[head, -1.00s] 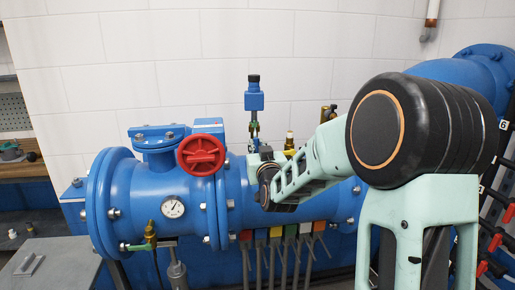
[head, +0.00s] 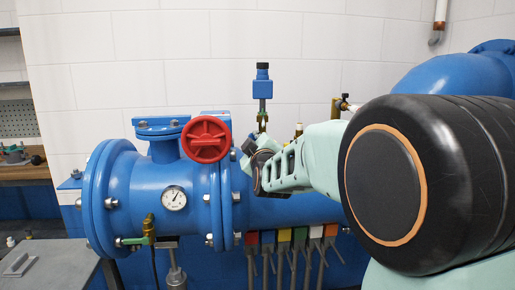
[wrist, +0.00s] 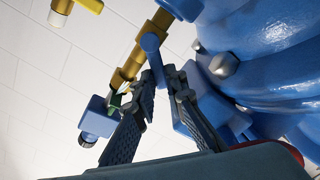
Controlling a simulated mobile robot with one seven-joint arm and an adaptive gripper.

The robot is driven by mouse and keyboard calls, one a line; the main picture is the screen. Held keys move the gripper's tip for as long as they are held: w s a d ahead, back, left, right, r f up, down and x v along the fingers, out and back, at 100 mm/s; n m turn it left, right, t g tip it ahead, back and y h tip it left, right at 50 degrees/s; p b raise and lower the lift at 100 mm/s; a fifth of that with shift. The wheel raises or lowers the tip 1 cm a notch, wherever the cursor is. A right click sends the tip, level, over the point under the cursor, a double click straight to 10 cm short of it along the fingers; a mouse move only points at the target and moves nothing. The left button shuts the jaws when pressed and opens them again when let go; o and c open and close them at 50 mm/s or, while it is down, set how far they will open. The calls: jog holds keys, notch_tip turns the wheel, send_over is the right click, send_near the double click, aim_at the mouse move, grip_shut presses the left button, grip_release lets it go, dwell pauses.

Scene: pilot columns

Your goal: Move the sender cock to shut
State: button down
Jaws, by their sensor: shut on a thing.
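The sender, a blue box with a black cap (head: 262,85), stands on a thin stem above the blue pipe in the head view. The wrist view shows it at lower left (wrist: 95,115), on a brass line. The sender cock has a brass body (wrist: 129,66) and a small blue lever (wrist: 151,48) crossing that line. My gripper (wrist: 163,76) is shut on the lever's end, with the lever between its fingertips. In the head view my gripper (head: 258,168) hides most of the cock. The lever's exact angle to the line is hard to read.
A red handwheel (head: 206,139) and a flange (head: 229,195) stand close left of my gripper. A gauge (head: 174,198) sits on the pipe. Several coloured-tagged levers (head: 285,240) hang below. Another brass fitting (head: 340,105) is to the right. White wall is behind.

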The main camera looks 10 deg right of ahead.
jog(key=shift+a+f+n+b, duration=0.15)
jog(key=shift+f+n+b, duration=0.25)
jog(key=shift+n, duration=0.95)
jog(key=shift+a+f+n+b, duration=0.2)
jog(key=shift+f+n, duration=0.4)
jog(key=shift+n, duration=0.7)
jog(key=shift+a+f+n+b, duration=0.15)
jog(key=shift+f+n+b, duration=0.25)
jog(key=shift+n, duration=0.95)
jog(key=shift+f, duration=0.1)
jog(key=c, duration=2)
grip_release()
jog(key=shift+o, duration=0.2)
jog(key=s, duration=0.7)
jog(key=shift+s, duration=0.25)
